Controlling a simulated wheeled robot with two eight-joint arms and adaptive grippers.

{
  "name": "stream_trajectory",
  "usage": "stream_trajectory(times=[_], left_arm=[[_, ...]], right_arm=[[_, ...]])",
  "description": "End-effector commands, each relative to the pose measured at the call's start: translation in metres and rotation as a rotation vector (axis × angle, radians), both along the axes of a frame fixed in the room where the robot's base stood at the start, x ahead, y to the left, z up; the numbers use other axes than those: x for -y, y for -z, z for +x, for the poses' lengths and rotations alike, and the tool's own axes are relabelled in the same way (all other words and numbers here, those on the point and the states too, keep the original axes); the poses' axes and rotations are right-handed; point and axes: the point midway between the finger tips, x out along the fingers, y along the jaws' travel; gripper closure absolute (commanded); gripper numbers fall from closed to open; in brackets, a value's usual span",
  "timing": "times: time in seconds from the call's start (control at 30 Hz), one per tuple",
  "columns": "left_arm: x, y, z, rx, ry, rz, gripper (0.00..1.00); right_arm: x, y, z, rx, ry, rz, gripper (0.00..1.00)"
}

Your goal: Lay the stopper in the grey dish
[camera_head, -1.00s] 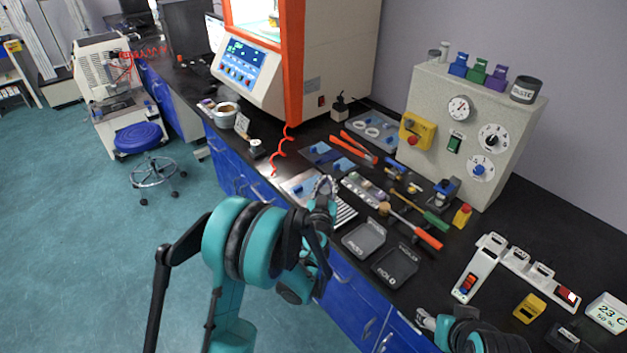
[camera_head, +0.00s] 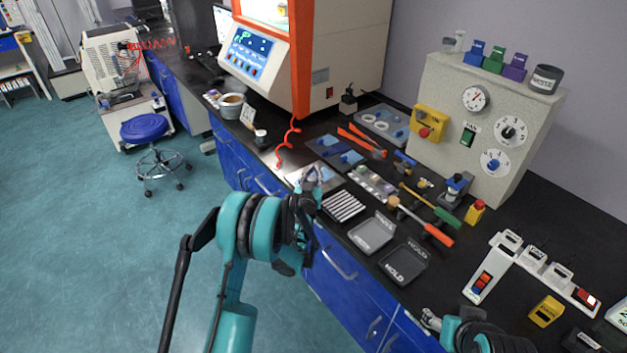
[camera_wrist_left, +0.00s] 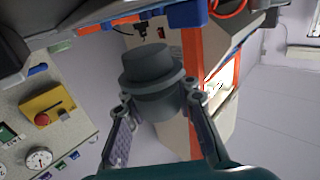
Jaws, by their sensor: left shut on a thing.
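My left gripper (camera_head: 311,180) is shut on a grey stopper (camera_wrist_left: 152,72), a stepped round piece that stands between the two fingertips in the left wrist view. The gripper is over the front of the bench, left of and behind the grey dish (camera_head: 371,237), a shallow square tray with a label tab. A similar black dish (camera_head: 402,265) marked HOLD lies beside it to the right. Both look empty. My right gripper (camera_head: 430,319) is at the bottom edge, its fingers too small to judge.
A ridged metal block (camera_head: 343,205) lies between my left gripper and the grey dish. A mallet, a screwdriver (camera_head: 443,237) and small parts lie behind the dishes. The control box (camera_head: 480,125) and the orange-framed machine (camera_head: 299,60) stand at the back.

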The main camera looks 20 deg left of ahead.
Motion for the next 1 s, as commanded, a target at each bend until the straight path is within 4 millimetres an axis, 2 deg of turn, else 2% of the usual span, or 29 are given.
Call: stream_trajectory(times=[0.03, 0.1, 0.5, 0.53, 0.6, 1.0], left_arm=[[0.0, 0.014, 0.0, 0.0, 0.0, 0.0, 0.97], [0.0, 0.023, 0.0, 0.0, 0.0, 0.0, 0.97], [0.0, 0.026, 0.0, 0.0, 0.0, 0.0, 0.97], [0.0, 0.026, 0.0, 0.0, 0.0, 0.0, 0.7], [0.0, 0.026, 0.0, 0.0, 0.0, 0.0, 0.53], [0.0, 0.024, 0.0, 0.0, 0.0, 0.0, 0.53]], right_arm=[[0.0, 0.009, 0.0, 0.0, 0.0, 0.0, 0.41], [0.0, 0.014, 0.0, 0.0, 0.0, 0.0, 0.41], [0.0, 0.012, 0.0, 0.0, 0.0, 0.0, 0.41], [0.0, 0.012, 0.0, 0.0, 0.0, 0.0, 0.41], [0.0, 0.012, 0.0, 0.0, 0.0, 0.0, 0.41], [0.0, 0.012, 0.0, 0.0, 0.0, 0.0, 0.41]])
